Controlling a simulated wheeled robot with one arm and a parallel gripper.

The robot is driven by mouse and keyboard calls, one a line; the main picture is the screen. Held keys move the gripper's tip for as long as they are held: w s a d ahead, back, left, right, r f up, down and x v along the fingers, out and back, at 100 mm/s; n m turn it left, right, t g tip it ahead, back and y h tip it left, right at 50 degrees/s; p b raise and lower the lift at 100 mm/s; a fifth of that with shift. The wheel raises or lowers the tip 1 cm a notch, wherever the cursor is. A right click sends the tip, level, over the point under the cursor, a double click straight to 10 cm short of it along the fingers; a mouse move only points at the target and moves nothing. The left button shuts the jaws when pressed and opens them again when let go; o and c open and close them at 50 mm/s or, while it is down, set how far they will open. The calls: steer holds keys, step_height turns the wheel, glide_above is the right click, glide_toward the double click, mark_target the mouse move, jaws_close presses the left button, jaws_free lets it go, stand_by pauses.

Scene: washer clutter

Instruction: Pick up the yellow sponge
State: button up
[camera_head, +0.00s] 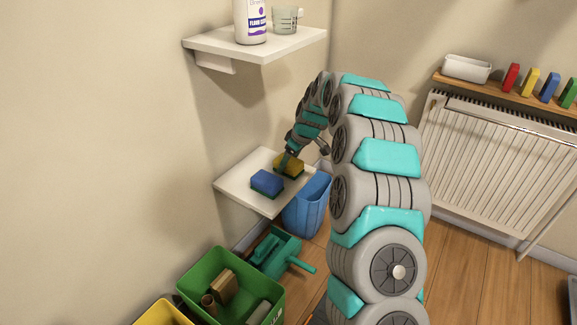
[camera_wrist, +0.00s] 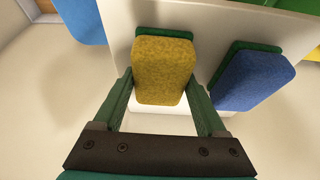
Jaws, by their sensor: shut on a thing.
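The yellow sponge (camera_head: 291,166), with a dark green scouring side, is at the lower white shelf (camera_head: 238,189). In the wrist view the yellow sponge (camera_wrist: 163,68) sits between the two green fingers of my gripper (camera_wrist: 160,88), one finger along each side. My gripper (camera_head: 289,157) is shut on the sponge and reaches it from above. I cannot tell whether the sponge still touches the shelf. A blue sponge (camera_head: 267,182) lies beside it on the shelf; it also shows to the right in the wrist view (camera_wrist: 251,80), close to the right finger.
An upper shelf (camera_head: 225,42) holds a bottle (camera_head: 252,22) and a measuring cup (camera_head: 285,19). Below the lower shelf are a blue bin (camera_head: 306,208), a green dustpan (camera_head: 275,252) and a green crate (camera_head: 213,282). A radiator (camera_head: 490,165) stands at right.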

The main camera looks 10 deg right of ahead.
steer(key=shift+r, duration=0.15)
steer(key=shift+r+b, duration=0.3)
steer(key=shift+r, duration=1.4)
steer(key=s+r+b, duration=0.1)
steer(key=s, duration=1.5)
steer(key=shift+r, duration=0.15)
steer(key=shift+d, duration=0.1)
steer(key=o, duration=0.8)
steer(key=c, duration=0.7)
steer(key=shift+o, duration=0.2)
